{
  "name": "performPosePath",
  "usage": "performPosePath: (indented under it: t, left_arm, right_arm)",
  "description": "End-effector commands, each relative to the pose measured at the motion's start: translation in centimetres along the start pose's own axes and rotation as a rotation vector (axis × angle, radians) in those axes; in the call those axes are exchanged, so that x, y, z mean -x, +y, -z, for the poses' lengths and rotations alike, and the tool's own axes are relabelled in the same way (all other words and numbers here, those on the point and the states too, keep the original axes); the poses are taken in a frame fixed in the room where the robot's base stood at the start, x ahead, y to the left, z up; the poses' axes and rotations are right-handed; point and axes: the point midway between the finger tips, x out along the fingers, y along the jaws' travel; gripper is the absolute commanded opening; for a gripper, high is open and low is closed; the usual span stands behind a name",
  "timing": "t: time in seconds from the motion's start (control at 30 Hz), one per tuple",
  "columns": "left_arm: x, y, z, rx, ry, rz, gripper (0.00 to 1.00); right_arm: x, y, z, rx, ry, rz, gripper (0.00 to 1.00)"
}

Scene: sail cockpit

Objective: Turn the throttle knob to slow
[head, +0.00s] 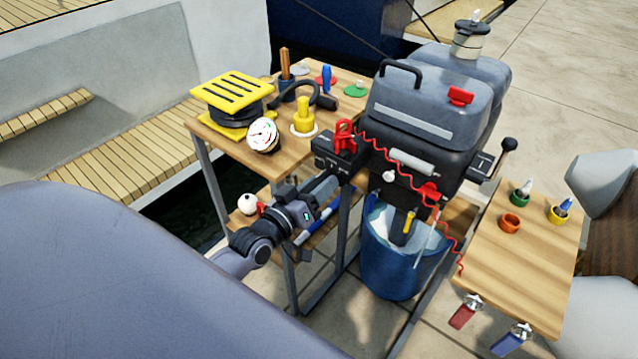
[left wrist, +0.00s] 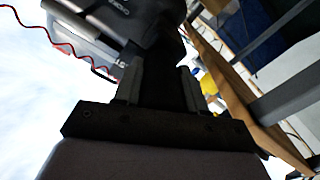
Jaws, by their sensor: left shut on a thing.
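The grey outboard motor (head: 415,120) stands in the middle of the head view. A black control block (head: 335,150) sticks out from its left side, with a red clip (head: 344,132) on top. My left gripper (head: 325,187) reaches up to this block from the lower left. In the left wrist view its two fingers (left wrist: 160,88) are shut on a dark grip, which I take for the throttle knob (left wrist: 160,95), below a black body with pale lettering. The lettering is too small and tilted to read, so the knob's setting cannot be told. My right gripper is not in view.
A wooden table (head: 205,125) at the left holds a yellow-topped stack, a gauge and several tools. A blue bucket (head: 385,275) stands under the motor. A side table (head: 540,245) holds small coloured cups.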

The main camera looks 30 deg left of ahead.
Motion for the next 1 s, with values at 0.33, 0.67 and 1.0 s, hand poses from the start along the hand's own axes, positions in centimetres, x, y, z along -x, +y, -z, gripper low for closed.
performPosePath:
  t: [0.33,0.67,1.0]
  left_arm:
    - [0.0,0.0,0.1,0.007,0.003,0.000,0.10]
    - [0.0,0.0,0.1,0.006,0.001,0.000,0.65]
    - [2.2,0.0,0.0,0.005,-0.002,0.000,0.65]
  right_arm:
    - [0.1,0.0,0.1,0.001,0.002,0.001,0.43]
    - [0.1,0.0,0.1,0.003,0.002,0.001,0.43]
    - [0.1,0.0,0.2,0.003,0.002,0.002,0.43]
